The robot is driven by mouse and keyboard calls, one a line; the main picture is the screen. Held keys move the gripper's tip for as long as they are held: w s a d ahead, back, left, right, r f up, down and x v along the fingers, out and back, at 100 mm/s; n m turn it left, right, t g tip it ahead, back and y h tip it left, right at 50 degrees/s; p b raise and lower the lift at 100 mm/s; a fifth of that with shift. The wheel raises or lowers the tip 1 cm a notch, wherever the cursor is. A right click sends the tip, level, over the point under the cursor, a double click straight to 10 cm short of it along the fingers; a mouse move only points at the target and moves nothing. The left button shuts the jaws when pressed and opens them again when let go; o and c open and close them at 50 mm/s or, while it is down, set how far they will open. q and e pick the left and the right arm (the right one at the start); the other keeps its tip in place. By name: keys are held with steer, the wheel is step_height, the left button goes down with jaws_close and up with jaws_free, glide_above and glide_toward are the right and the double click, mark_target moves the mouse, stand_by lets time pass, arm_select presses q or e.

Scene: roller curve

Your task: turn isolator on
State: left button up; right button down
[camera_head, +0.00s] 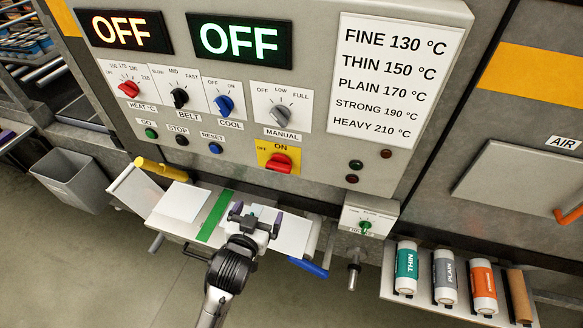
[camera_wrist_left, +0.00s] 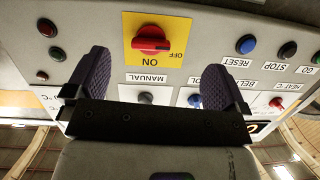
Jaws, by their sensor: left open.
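The isolator is a red rotary handle (camera_head: 279,163) on a yellow plate marked OFF at its left and ON above. Its bar lies roughly level, in line with the OFF mark. In the left wrist view the red handle (camera_wrist_left: 152,40) shows upside down, ahead of the fingers. My left gripper (camera_head: 256,216) is open and empty, with dark purple finger pads. It is below the isolator and apart from it, over the feed table in the picture. In the left wrist view the open fingers (camera_wrist_left: 155,80) stand either side of the handle's line. My right gripper is not in view.
Two displays (camera_head: 125,31) (camera_head: 238,40) read OFF. Knobs for heat (camera_head: 129,89), belt, cool and manual (camera_head: 281,115) sit above the isolator, with push buttons (camera_head: 215,148) at its left. Below are white sheets (camera_head: 181,201), a blue handle (camera_head: 308,267) and labelled rolls (camera_head: 445,281).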

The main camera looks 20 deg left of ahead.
mark_target(278, 165)
arm_select(q)
steer(key=w+r, duration=0.1)
steer(key=w, duration=0.3)
steer(key=w+r+t, duration=0.1)
steer(key=w, duration=0.4)
steer(key=w+r+t, duration=0.1)
steer(key=w, duration=0.4)
steer(key=shift+w+d+r+h+p, duration=0.1)
steer(key=shift+d+r+h+p, duration=0.05)
steer(key=shift+d+h+p, duration=0.2)
steer(key=c, duration=0.9)
